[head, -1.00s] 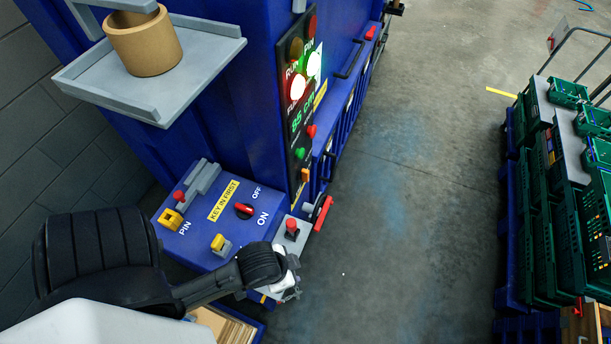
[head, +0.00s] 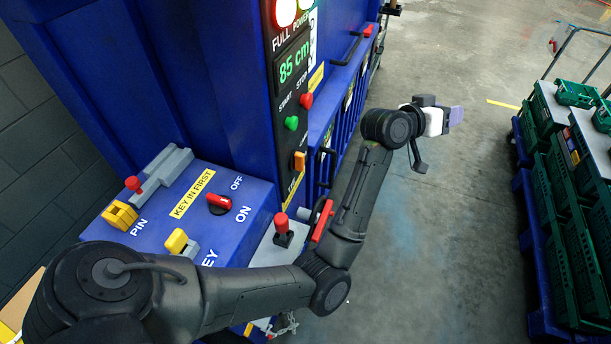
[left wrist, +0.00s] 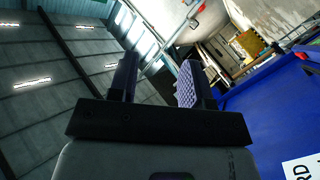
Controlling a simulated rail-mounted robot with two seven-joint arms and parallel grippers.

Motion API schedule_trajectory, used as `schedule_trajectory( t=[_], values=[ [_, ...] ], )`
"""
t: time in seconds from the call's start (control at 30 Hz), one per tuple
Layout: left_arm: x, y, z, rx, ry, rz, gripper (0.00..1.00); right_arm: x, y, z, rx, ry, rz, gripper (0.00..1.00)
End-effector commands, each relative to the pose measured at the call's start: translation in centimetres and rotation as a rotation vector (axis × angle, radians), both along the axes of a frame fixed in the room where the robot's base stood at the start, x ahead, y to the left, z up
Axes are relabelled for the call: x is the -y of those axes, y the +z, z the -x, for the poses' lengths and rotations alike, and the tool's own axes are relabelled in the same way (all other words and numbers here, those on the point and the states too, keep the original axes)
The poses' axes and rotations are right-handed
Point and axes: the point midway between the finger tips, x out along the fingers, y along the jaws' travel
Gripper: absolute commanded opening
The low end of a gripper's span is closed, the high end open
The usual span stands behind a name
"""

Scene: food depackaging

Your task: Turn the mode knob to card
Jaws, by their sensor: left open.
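An orange selector knob (head: 299,161) sits low on the dark control panel of the blue machine, below the green and red buttons. It looks like the mode knob, but its label is too small to read. My left gripper (head: 453,117) is stretched out past the panel to the right, over open floor and well apart from the knob. In the left wrist view its two fingers (left wrist: 158,80) stand apart with nothing between them. A white label ending in "RD" (left wrist: 301,170) shows at that view's lower right. My right gripper is not in view.
A blue key box (head: 150,236) with a red OFF/ON knob (head: 219,203) and yellow parts stands left of the panel. A red-topped post (head: 282,229) and red lever (head: 322,220) are close to my left arm. Green crates (head: 560,180) stand at right; the floor between is clear.

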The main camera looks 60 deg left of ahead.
Motion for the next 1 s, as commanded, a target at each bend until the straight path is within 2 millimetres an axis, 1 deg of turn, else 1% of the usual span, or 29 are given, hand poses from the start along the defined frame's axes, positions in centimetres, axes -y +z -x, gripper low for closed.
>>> schedule_trajectory(
  t=[0.03, 0.1, 0.2, 0.27, 0.33, 0.47, 0.5, 0.57, 0.63, 0.73, 0.8, 0.87, 0.9, 0.97, 1.0],
  values=[
    [-0.6, -0.3, -1.8, 0.074, 0.019, 0.044, 0.45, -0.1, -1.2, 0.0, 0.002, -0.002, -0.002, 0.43],
    [-1.8, -0.1, -3.7, 0.180, 0.066, 0.092, 0.45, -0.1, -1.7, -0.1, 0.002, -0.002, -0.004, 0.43],
    [-3.7, -0.6, -5.7, 0.304, 0.167, 0.148, 0.45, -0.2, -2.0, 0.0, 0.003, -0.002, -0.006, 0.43],
    [-5.0, -1.6, -6.4, 0.361, 0.245, 0.174, 0.45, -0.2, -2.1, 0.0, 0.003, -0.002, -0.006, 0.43],
    [-6.6, -3.2, -6.9, 0.410, 0.351, 0.196, 0.45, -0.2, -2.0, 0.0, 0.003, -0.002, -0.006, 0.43],
    [-9.4, -7.0, -6.7, 0.461, 0.584, 0.206, 0.45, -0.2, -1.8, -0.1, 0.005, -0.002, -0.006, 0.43],
    [-10.3, -8.2, -6.4, 0.467, 0.664, 0.204, 0.45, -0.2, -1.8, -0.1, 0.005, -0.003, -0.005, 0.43],
    [-11.5, -10.0, -5.7, 0.468, 0.788, 0.191, 0.45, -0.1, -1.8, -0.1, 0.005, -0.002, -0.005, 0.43],
    [-12.8, -12.2, -4.4, 0.455, 0.939, 0.167, 0.45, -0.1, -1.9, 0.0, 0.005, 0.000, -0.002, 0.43],
    [-14.0, -15.1, -2.2, 0.411, 1.157, 0.116, 0.45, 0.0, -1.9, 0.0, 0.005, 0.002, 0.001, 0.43],
    [-14.5, -16.9, -0.4, 0.362, 1.311, 0.071, 0.45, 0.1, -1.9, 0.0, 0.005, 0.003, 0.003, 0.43],
    [-14.6, -18.2, 1.4, 0.311, 1.443, 0.026, 0.45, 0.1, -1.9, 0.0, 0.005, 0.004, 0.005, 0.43],
    [-14.6, -18.9, 2.6, 0.273, 1.531, -0.005, 0.45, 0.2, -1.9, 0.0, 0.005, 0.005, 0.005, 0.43],
    [-14.5, -19.9, 4.5, 0.207, 1.660, -0.053, 0.45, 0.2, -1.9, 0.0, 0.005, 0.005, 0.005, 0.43],
    [-14.3, -20.3, 5.9, 0.160, 1.745, -0.083, 0.45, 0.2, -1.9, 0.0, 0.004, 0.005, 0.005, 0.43]
  ],
)
